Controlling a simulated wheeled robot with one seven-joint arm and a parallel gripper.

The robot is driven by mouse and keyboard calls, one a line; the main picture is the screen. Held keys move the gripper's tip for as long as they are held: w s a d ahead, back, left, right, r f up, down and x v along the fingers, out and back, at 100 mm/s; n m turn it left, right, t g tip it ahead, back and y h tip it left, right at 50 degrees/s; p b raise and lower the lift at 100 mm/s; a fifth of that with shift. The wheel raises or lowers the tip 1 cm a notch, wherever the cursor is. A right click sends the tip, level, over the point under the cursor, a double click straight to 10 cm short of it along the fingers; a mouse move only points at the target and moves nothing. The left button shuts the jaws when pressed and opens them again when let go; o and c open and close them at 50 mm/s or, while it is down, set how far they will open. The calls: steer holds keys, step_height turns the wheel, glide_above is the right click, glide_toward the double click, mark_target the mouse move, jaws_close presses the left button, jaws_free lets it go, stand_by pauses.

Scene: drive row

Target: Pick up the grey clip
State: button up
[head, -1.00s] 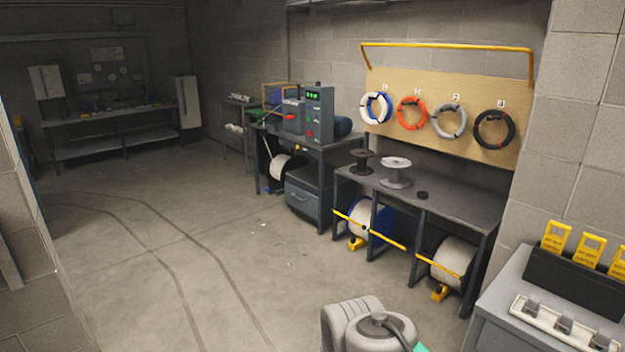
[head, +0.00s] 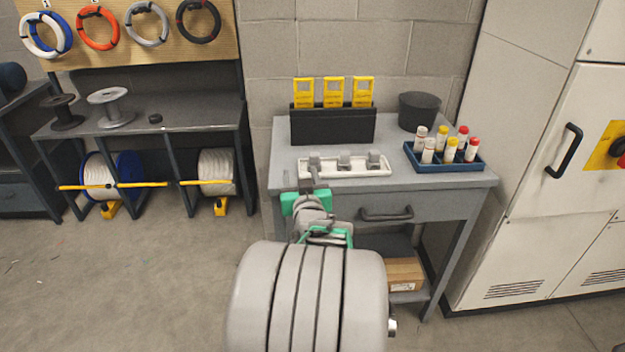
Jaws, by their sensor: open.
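Several small grey things stand in a white tray (head: 352,174) on the grey workbench: a left grey clip (head: 315,159), a middle one (head: 344,160) and a right one (head: 374,158). I cannot tell which one the task means. My gripper (head: 314,180) is at the bench's front edge, in line with the left clip, seen from behind. Its wrist and green parts hide most of the fingers. The gripper is open, and I see nothing held. I cannot tell whether it touches the tray.
Behind the tray stands a black holder (head: 333,127) with yellow tags. To the right are a blue rack (head: 445,158) of capped bottles and a dark bucket (head: 419,111). A grey cabinet (head: 525,150) stands far right.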

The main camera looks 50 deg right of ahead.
mark_target(315, 158)
steer(key=shift+m+h, duration=0.5)
steer(key=shift+h, duration=0.4)
steer(key=d, duration=0.3)
steer(key=w+d, duration=0.1)
steer(key=d, duration=0.1)
steer(key=w+d, duration=0.1)
steer(key=d, duration=0.2)
steer(key=shift+d, duration=0.3)
jaws_close()
